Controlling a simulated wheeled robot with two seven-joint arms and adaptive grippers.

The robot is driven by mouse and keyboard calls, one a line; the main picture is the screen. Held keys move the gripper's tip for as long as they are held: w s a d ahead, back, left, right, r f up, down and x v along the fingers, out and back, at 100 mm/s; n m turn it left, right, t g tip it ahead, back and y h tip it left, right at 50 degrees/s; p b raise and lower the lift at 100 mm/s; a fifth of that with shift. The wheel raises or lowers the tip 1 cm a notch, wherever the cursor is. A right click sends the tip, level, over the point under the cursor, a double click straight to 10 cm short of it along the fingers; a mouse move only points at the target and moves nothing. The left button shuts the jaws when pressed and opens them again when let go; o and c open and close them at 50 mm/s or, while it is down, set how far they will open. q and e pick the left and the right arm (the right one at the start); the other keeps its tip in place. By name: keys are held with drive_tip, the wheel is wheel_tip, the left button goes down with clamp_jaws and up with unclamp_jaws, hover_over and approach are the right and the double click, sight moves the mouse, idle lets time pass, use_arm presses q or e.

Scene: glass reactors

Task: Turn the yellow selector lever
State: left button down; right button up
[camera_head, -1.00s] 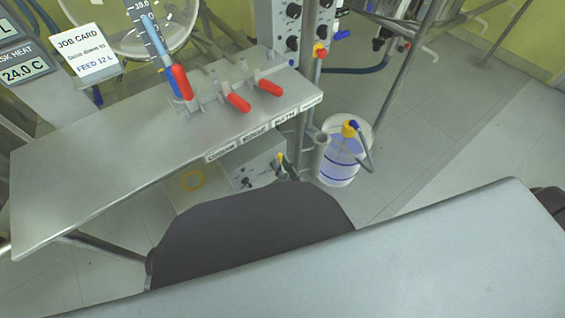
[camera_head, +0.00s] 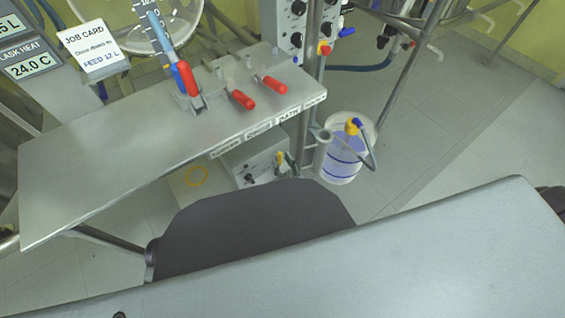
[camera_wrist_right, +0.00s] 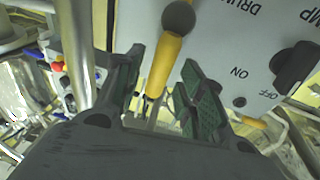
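The yellow selector lever (camera_wrist_right: 166,62) has a dark ball knob (camera_wrist_right: 178,18) and sits on a grey control box in the right wrist view. It also shows small in the head view (camera_head: 280,157). My right gripper (camera_wrist_right: 163,60) is open, with green-padded fingers on either side of the lever and a gap visible on both sides. Whether either finger touches it, I cannot tell. In the head view the right gripper (camera_head: 292,164) is small and dark beside the lever, partly hidden by my arm. My left gripper is not in view.
The control box (camera_head: 246,174) stands below a steel shelf (camera_head: 90,165) carrying red-handled valves (camera_head: 240,99). A vertical post (camera_head: 306,100) and a clear drum (camera_head: 344,172) with blue bands stand close on the right. The box's black pump knob (camera_wrist_right: 294,66) is near the right finger.

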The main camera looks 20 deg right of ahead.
drive_tip(key=shift+r, duration=0.15)
wheel_tip(320, 180, up, 10)
idle(1.3)
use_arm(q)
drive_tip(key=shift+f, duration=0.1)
use_arm(e)
drive_tip(key=shift+f, duration=0.25)
